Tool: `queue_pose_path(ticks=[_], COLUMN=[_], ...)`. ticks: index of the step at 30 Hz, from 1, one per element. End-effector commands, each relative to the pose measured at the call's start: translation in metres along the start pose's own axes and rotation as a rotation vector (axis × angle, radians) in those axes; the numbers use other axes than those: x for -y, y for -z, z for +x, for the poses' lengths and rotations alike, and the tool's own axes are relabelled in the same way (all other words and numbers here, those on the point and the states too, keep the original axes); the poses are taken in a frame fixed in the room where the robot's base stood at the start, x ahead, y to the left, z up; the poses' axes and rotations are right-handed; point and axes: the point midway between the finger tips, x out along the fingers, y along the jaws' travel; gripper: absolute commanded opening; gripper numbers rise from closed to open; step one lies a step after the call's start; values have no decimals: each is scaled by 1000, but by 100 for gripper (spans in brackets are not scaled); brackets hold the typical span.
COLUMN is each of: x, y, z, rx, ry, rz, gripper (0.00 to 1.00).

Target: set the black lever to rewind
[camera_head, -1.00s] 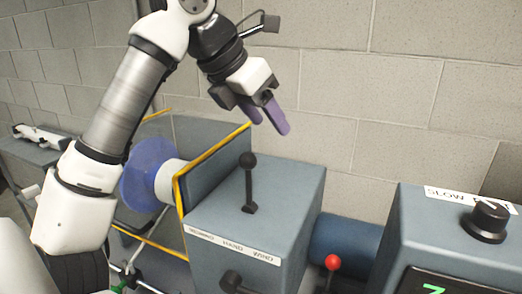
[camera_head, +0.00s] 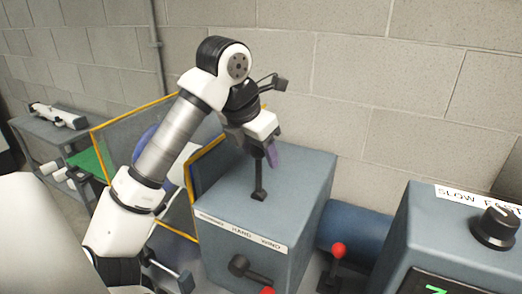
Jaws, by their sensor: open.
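The black lever (camera_head: 260,181) stands roughly upright on top of the grey-blue box (camera_head: 300,185). A white label strip (camera_head: 241,231) along the box's front edge carries several words; the right one reads as WIND, the left one is too small to read surely. My gripper (camera_head: 263,158) is open and points down at the lever's upper part. Its purple fingers are around or just beside the lever; I cannot tell which. The lever's ball knob is hidden by the gripper, and contact cannot be made out.
A black handle (camera_head: 246,268) sticks out of the box's front. A red-knobbed lever (camera_head: 338,252) stands to the right, before a blue cylinder (camera_head: 358,228). A console with a black dial (camera_head: 495,227) is at far right. A yellow-edged panel (camera_head: 198,178) stands left of the box.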

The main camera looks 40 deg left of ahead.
Motion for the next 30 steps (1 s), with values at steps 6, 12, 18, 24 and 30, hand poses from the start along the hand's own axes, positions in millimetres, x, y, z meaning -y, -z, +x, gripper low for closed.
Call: queue_pose_path(ticks=[6, 12, 18, 24, 30], x=[0, 0, 0, 0, 0], y=[0, 0, 0, 0, 0], z=[18, 20, 20, 20, 20], rx=[1, 1, 1, 1, 1], ry=[2, 1, 1, 1, 0], rz=[1, 1, 1, 1, 0], gripper=[55, 55, 42, 16, 0])
